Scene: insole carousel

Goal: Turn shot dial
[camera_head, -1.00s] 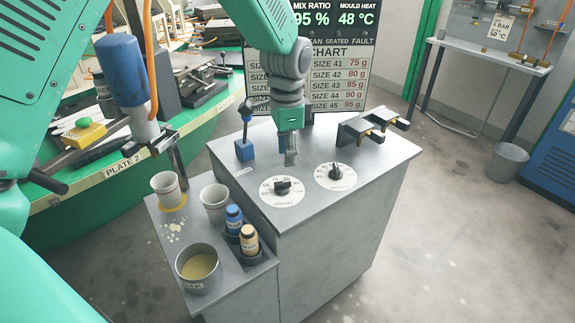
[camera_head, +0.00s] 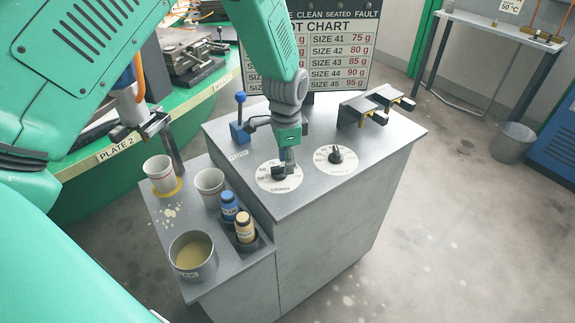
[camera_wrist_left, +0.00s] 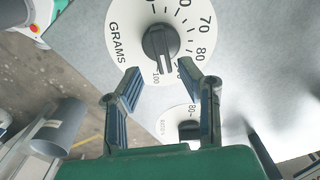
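The shot dial (camera_head: 263,185) is a white disc marked GRAMS with a black knob, on the top of the grey cabinet. In the left wrist view the dial (camera_wrist_left: 121,48) shows 70, 80 and 100 around its black knob (camera_wrist_left: 158,42). My left gripper (camera_wrist_left: 160,72) is open; its two fingertips are spread on either side of the knob's near end. My right gripper is not in view.
A second white dial (camera_head: 325,163) sits to the right. A blue-knobbed lever (camera_head: 240,110) stands behind left, and a black bracket (camera_head: 360,108) behind right. The shot chart (camera_head: 345,50) stands at the back. Cups (camera_head: 210,182), bottles (camera_head: 245,228) and a pot (camera_head: 193,262) occupy the lower shelf.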

